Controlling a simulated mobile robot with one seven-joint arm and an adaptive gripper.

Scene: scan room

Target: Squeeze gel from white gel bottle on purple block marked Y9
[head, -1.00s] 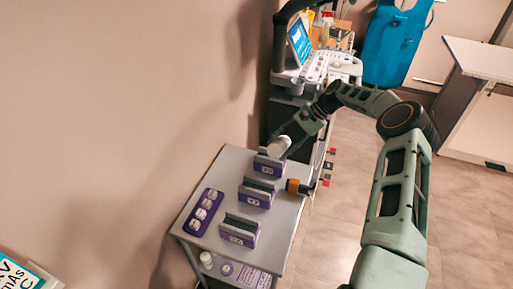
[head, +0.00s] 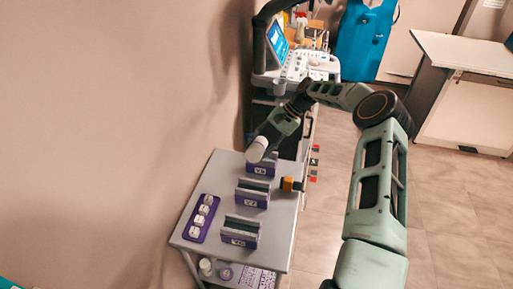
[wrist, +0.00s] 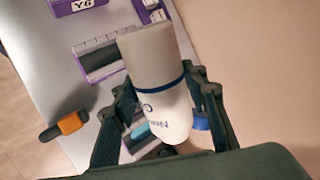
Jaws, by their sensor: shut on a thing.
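My gripper (wrist: 160,115) is shut on the white gel bottle (wrist: 153,58), which has a dark blue band and printed lettering. In the head view the bottle (head: 257,149) is tilted, its white end just above the far purple block (head: 262,170). It hides part of that block. A middle purple block (head: 252,194) and a near one (head: 240,232) stand on the same trolley. Their labels are too small to read surely there. In the wrist view a purple block label (wrist: 82,4) seems to read Y6, cut by the top edge. Another slotted block (wrist: 98,58) lies partly behind the bottle.
The grey trolley top (head: 222,172) holds a purple rack of several white jars (head: 201,218) at left and an orange-and-black item (head: 290,184) at right. A wall is close on the left. An ultrasound machine (head: 300,62) stands behind.

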